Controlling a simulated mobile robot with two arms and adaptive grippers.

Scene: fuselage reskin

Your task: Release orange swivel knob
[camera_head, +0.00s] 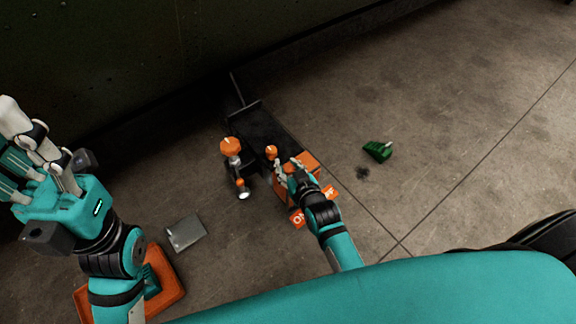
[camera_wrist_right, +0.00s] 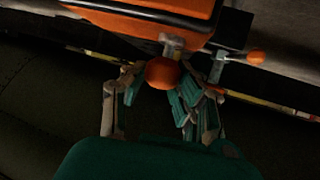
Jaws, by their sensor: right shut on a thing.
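In the right wrist view a round orange knob (camera_wrist_right: 163,73) sits between the fingers of my right gripper (camera_wrist_right: 160,80), below an orange housing (camera_wrist_right: 150,20). The right gripper is shut on this knob. In the head view my right gripper (camera_head: 290,172) is at the orange and black machine (camera_head: 300,165) on the floor, and its hand hides the held knob. A smaller orange knob on a thin stem (camera_wrist_right: 256,57) shows at the right of the wrist view, apart from the fingers. My left gripper (camera_head: 35,140) is raised at the left, fingers spread, open and empty.
An orange-topped post (camera_head: 231,147) stands left of the machine. A green object (camera_head: 377,150) lies on the floor to the right. A grey plate (camera_head: 185,233) and an orange tray (camera_head: 168,280) lie at lower left. A dark wall (camera_head: 120,60) runs behind. The floor at right is mostly clear.

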